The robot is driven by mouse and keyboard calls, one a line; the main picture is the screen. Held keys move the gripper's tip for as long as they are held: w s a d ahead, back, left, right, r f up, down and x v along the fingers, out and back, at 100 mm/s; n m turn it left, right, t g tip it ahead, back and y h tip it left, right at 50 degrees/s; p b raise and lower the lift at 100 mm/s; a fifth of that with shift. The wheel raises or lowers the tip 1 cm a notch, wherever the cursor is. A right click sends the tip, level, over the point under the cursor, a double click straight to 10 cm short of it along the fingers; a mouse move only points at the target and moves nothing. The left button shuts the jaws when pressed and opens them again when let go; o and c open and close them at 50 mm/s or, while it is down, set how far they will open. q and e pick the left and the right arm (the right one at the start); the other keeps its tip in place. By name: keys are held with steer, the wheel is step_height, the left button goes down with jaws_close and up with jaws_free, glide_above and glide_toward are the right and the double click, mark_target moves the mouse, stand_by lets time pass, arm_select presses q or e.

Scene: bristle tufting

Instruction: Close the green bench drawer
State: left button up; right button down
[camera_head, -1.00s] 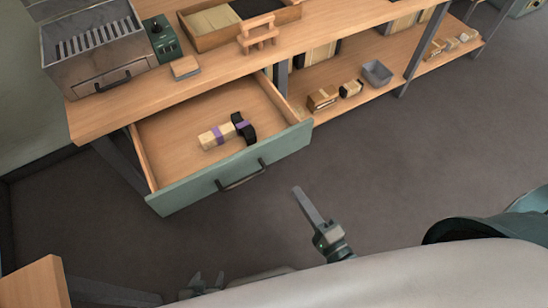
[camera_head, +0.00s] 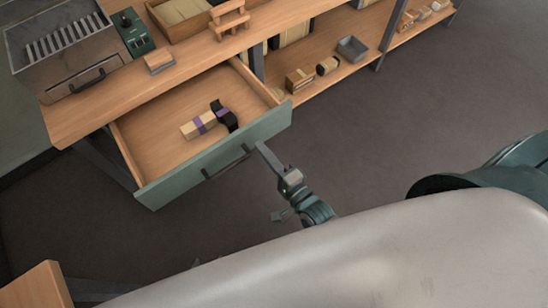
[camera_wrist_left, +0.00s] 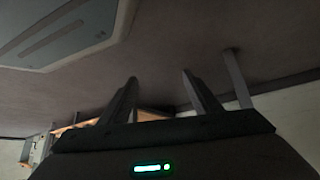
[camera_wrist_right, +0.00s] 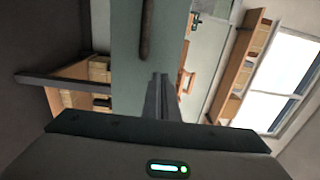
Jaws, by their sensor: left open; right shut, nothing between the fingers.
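The green drawer (camera_head: 165,183) stands pulled out under the bench top, with a dark bar handle (camera_head: 226,163) on its front. Inside lie a pale block with purple bands (camera_head: 199,124) and a black item (camera_head: 224,116). My right gripper (camera_head: 262,149) is shut and empty, its tips close to the front, right of the handle; I cannot tell whether they touch. In the right wrist view the shut fingers (camera_wrist_right: 158,78) point toward the green front (camera_wrist_right: 127,55), with the handle (camera_wrist_right: 147,30) above. My left gripper (camera_wrist_left: 158,76) is open and empty, away from the drawer.
The bench top (camera_head: 135,92) carries a metal box with a grille (camera_head: 62,45), a green control box (camera_head: 133,33) and a wooden tray (camera_head: 185,30). A lower shelf (camera_head: 335,75) holds a grey bin (camera_head: 352,48) and blocks. The floor before the drawer is clear.

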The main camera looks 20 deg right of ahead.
mark_target(250, 135)
steer(key=shift+p+x, duration=0.3)
steer(key=shift+x, duration=1.4)
arm_select(q)
steer(key=s, duration=0.1)
steer(key=s+a+f, duration=0.1)
steer(key=shift+s+a+f+g, duration=0.15)
steer(key=shift+s+g, duration=0.15)
steer(key=shift+g, duration=0.1)
